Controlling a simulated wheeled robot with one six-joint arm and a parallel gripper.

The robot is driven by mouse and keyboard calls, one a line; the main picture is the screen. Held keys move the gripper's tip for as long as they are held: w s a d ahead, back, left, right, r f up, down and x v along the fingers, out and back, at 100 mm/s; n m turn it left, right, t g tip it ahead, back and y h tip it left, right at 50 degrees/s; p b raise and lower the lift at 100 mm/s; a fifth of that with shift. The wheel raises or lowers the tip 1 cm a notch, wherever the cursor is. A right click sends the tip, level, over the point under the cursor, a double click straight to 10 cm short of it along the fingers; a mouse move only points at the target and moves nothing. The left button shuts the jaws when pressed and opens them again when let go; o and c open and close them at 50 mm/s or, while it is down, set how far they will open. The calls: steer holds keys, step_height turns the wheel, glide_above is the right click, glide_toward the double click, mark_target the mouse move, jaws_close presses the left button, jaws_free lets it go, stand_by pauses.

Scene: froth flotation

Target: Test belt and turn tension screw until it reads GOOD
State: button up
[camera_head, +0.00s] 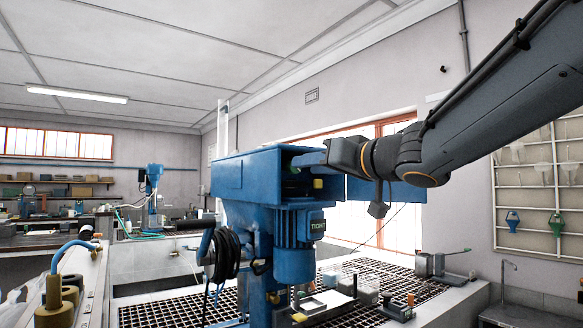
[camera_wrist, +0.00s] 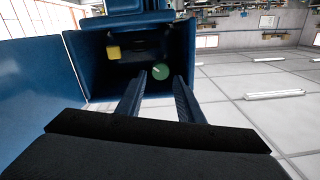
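The blue flotation machine (camera_head: 247,178) stands in the middle of the head view, its belt housing open at the right end. A small display (camera_head: 317,226) on the motor (camera_head: 294,251) reads "TIGHT". My gripper (camera_head: 306,158) reaches into the housing opening. In the wrist view my gripper (camera_wrist: 160,82) is open, with a clear gap between its fingers. A round green piece (camera_wrist: 161,72) shows beyond the fingertips; contact cannot be told. A yellow piece (camera_wrist: 113,52) sits inside the dark housing (camera_wrist: 185,50), left of the fingers. I cannot tell which part is the tension screw; the belt is hard to make out.
A blue panel (camera_head: 385,190) extends right of the housing. Black coiled hose (camera_head: 225,255) hangs at the machine's left. A dark grating (camera_head: 175,308) lies around the machine, with small blocks at its right. A rack (camera_head: 540,215) hangs on the right wall.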

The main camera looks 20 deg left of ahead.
steer(key=x, duration=0.7)
steer(key=shift+w+a+p, duration=0.2)
steer(key=shift+a+p, duration=0.1)
steer(key=shift+p, duration=0.1)
steer(key=shift+c, duration=0.3)
steer(key=c, duration=0.7)
